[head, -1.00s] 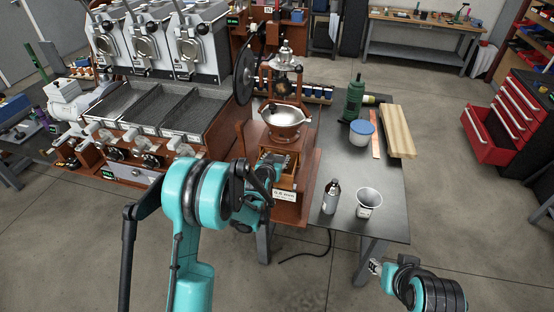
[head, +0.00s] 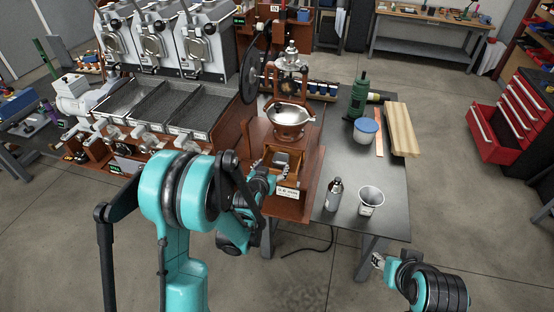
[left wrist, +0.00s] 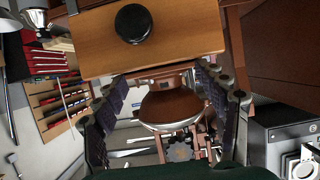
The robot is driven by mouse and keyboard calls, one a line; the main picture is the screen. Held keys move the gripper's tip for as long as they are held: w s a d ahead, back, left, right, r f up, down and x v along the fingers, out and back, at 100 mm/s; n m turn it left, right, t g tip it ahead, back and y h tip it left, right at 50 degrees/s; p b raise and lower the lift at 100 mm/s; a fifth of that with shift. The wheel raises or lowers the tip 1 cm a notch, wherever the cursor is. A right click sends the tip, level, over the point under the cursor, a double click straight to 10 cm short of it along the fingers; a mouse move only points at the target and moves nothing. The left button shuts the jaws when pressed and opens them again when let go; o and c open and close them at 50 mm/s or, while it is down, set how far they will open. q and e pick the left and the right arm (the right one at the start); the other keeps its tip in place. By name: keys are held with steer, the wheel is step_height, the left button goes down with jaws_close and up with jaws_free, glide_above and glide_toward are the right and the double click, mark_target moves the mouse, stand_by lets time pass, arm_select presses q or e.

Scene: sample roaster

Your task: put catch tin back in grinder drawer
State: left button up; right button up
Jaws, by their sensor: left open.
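The grinder (head: 290,115) stands on a wooden base, with its small wooden drawer (head: 287,192) pulled out at the front. A small grey piece (head: 282,159), which looks like the catch tin, sits inside the drawer; its seating is partly hidden. My left gripper (head: 272,167) is at the drawer, fingers spread. In the left wrist view its two open fingers (left wrist: 168,95) have nothing gripped between them; the wooden drawer front (left wrist: 180,50) with a black knob (left wrist: 132,23) shows above them. My right gripper (head: 377,261) is low at the right, away from the drawer; its opening is unclear.
A blue-lidded tub (head: 365,130), green flask (head: 357,97) and wooden blocks (head: 402,130) are farther back. The roaster machine (head: 165,110) is at left.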

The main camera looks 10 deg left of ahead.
arm_select(q)
steer(key=shift+v, duration=0.9)
steer(key=shift+s+r, duration=0.3)
steer(key=shift+r, duration=0.15)
steer(key=s+d+r+g, duration=0.1)
steer(key=s+r+g, duration=0.1)
steer(key=s+r, duration=0.3)
steer(key=s+r+g, duration=0.1)
steer(key=s+r, duration=0.1)
steer(key=s, duration=0.5)
steer(key=s+g, duration=0.3)
steer(key=s, duration=1.3)
steer(key=shift+s+r+g, duration=0.25)
steer(key=shift+g, duration=0.05)
steer(key=shift+a, duration=0.1)
steer(key=shift+f+b, duration=0.7)
steer(key=shift+f, duration=0.1)
